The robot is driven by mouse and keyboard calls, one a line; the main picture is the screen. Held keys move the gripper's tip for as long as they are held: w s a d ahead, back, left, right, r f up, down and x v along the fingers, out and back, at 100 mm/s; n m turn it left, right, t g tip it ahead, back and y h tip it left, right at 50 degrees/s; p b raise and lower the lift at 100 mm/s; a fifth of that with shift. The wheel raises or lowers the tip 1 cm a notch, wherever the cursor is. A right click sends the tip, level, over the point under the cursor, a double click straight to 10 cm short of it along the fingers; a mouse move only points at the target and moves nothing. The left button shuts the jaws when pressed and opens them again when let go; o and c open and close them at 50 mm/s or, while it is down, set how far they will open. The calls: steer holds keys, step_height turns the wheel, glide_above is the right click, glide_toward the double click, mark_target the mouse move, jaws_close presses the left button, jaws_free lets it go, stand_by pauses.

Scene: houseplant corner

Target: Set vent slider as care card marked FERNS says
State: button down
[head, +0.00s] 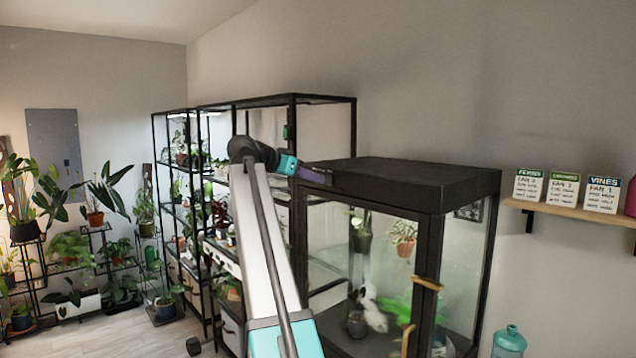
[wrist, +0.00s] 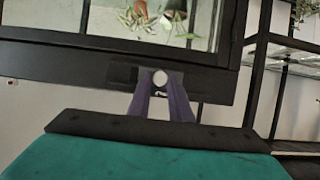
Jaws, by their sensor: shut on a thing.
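My gripper (head: 312,175) reaches the upper left side of the black-framed glass plant cabinet (head: 420,176). In the wrist view its two purple fingers (wrist: 161,92) are shut on a small pale round knob (wrist: 161,78). Any marks along the slider are not readable. Three care cards stand on the wall shelf at right. The left card (head: 528,188) has a green header that seems to read FERNS; its small lines are blurred. The slider is hidden in the head view.
The middle card (head: 562,190) has a green header, and the VINES card (head: 602,194) a blue one. They stand on a wooden shelf (head: 575,211). Black plant racks (head: 295,112) stand close behind my arm. A teal bottle (head: 508,342) stands right of the cabinet.

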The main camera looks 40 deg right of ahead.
steer(key=shift+w, duration=0.35)
steer(key=c, duration=1.6)
jaws_free()
steer(key=b+v, duration=0.4)
steer(key=v, duration=1)
